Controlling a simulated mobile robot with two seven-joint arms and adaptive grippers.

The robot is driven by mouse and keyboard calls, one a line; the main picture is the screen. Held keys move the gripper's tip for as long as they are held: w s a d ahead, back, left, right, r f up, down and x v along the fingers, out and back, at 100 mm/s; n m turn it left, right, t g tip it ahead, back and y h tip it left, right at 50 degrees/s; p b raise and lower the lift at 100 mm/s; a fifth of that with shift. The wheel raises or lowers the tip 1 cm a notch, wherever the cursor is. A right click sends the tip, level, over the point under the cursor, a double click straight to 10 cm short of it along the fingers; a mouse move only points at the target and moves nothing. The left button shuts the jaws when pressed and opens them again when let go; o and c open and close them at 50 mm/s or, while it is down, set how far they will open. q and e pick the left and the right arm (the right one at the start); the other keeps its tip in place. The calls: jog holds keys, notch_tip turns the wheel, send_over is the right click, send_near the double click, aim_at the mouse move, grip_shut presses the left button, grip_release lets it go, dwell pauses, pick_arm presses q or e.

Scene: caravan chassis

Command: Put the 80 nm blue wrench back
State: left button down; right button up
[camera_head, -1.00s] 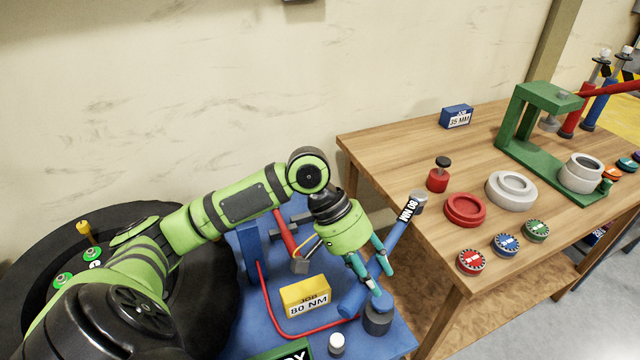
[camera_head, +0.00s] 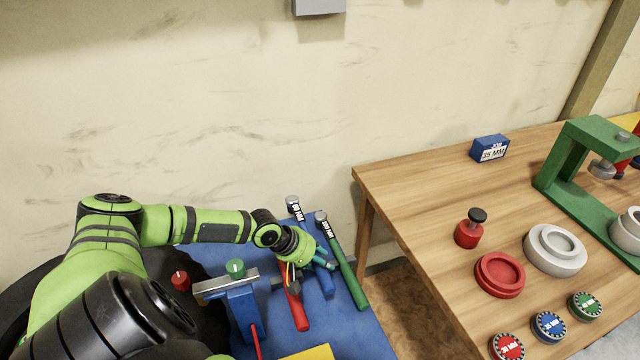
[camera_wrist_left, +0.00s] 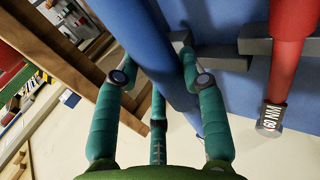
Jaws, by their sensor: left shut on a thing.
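The blue wrench (camera_head: 326,284) is in my left gripper (camera_head: 324,259), above the far part of the blue bench (camera_head: 355,334). In the head view its handle end shows below the fingers, and its head and label are hidden. In the left wrist view the blue wrench (camera_wrist_left: 160,55) runs between the teal fingers of my left gripper (camera_wrist_left: 160,78). A grey holder piece (camera_wrist_left: 181,40) is close behind it; I cannot tell whether they touch. My right gripper is not in view.
A red wrench (camera_head: 299,312), labelled 60 NM in the wrist view (camera_wrist_left: 272,118), lies left of the blue one. A green wrench (camera_head: 347,279) lies right of it. A blue stand with a grey bar (camera_head: 226,285) is nearer left. A wooden table (camera_head: 425,215) stands right.

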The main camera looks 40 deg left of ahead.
pick_arm(q)
jog(key=shift+d+r, duration=0.2)
jog(key=shift+r, duration=0.05)
jog(key=shift+f, duration=0.1)
notch_tip(320, 180, down, 3)
jog(key=b, duration=0.3)
jog(key=shift+f, duration=0.1)
jog(key=shift+f+b, duration=0.35)
jog(key=shift+f, duration=0.5)
jog(key=shift+a+f, duration=0.1)
jog(key=shift+f, duration=0.65)
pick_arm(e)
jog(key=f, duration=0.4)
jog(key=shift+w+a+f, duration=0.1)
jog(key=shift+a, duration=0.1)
